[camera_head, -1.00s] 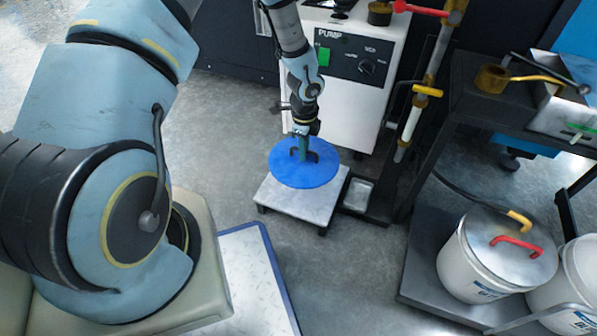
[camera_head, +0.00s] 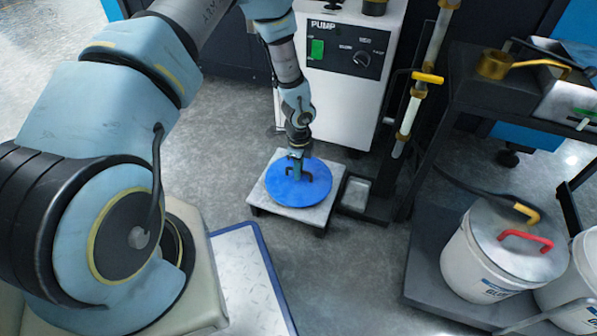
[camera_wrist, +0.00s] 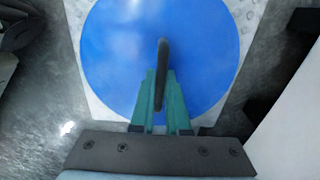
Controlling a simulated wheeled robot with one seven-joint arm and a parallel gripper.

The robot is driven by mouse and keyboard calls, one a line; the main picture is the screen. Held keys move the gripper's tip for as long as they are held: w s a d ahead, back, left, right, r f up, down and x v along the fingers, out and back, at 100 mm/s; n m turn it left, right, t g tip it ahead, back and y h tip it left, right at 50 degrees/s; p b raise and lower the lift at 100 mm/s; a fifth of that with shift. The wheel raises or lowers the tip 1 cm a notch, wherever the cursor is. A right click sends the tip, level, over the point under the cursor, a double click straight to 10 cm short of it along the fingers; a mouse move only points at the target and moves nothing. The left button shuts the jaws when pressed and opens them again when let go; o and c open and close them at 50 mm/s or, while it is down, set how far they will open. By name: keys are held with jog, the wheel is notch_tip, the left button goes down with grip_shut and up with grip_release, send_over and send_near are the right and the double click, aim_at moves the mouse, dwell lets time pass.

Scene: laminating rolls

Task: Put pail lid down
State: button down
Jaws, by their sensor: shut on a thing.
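The pail lid (camera_head: 312,192) is a round blue disc with a dark upright handle. It lies over a low grey-white stand (camera_head: 331,213) in front of the pump cabinet, within the stand's top in the head view. Whether it rests flat on the stand or hovers just above it I cannot tell. My gripper (camera_head: 297,170) points down at the lid's middle, shut on the dark handle. In the wrist view the green fingers (camera_wrist: 161,100) close on the handle, with the blue lid (camera_wrist: 115,60) beneath and the pale stand (camera_wrist: 248,20) around it.
The white pump cabinet (camera_head: 345,95) stands close behind the stand. A vertical pipe with a yellow handle (camera_head: 427,77) and a small metal tray (camera_head: 355,195) are to its right. White pails (camera_head: 484,270) sit on a dark platform at the lower right. A blue-edged white board (camera_head: 240,275) lies in front.

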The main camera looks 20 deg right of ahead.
jog(key=c, duration=0.9)
grip_release()
jog(key=shift+f, duration=0.1)
notch_tip(320, 180, up, 12)
jog(key=p, duration=0.5)
jog(key=shift+s, duration=0.15)
